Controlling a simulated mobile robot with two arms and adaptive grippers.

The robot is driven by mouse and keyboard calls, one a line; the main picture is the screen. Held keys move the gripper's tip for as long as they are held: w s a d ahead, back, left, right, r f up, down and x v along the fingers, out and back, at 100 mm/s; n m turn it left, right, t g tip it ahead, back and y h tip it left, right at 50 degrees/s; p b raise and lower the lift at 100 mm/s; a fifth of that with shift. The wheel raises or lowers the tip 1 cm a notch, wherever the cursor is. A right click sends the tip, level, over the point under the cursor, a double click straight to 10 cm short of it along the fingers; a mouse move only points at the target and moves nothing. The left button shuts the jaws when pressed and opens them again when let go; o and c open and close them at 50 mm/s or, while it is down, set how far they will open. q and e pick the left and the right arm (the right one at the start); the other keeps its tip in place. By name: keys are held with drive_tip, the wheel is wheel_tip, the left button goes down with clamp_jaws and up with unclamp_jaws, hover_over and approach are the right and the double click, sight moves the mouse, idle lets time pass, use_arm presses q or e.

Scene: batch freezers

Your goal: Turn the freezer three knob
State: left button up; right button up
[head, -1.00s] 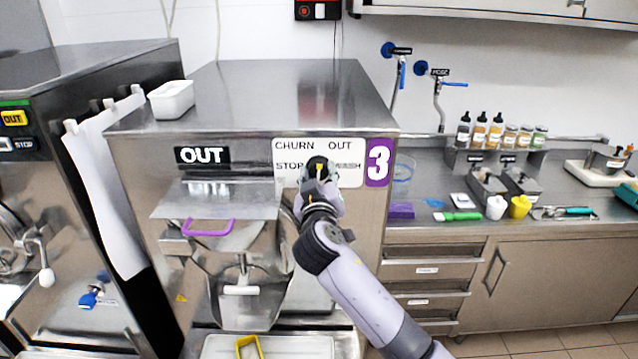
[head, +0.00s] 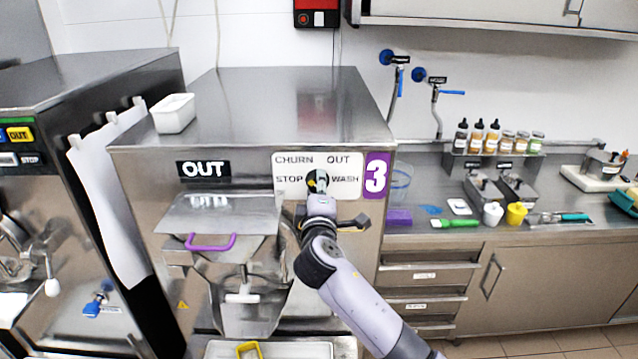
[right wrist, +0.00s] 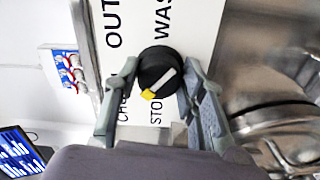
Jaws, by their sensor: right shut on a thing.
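The freezer three knob (head: 314,178) is round and black, on a white label plate (head: 345,188) reading CHURN, OUT, STOP and WASH. The plate is beside the purple number 3 sign (head: 376,176). In the right wrist view the knob (right wrist: 158,72) has a white bar with a yellow tip, which points to the CHURN and STOP side. My right gripper (head: 319,188) is at the knob from the front. Its two grey fingers (right wrist: 158,80) are shut on the knob, one on each side. My left gripper is not in view.
Below and left of the knob are the freezer's hopper with a purple handle (head: 211,243) and a white outlet lever (head: 242,298). A white tub (head: 173,114) stands on top. A steel counter (head: 440,208) with bottles and tools lies to the right.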

drive_tip(key=shift+n+p, duration=0.7)
drive_tip(key=shift+n, duration=3.2)
drive_tip(key=o, duration=1.2)
drive_tip(key=shift+a, duration=0.1)
drive_tip(key=shift+c, duration=0.2)
drive_tip(key=shift+s, duration=0.1)
drive_tip(key=s, duration=1.1)
drive_tip(key=shift+s, duration=0.4)
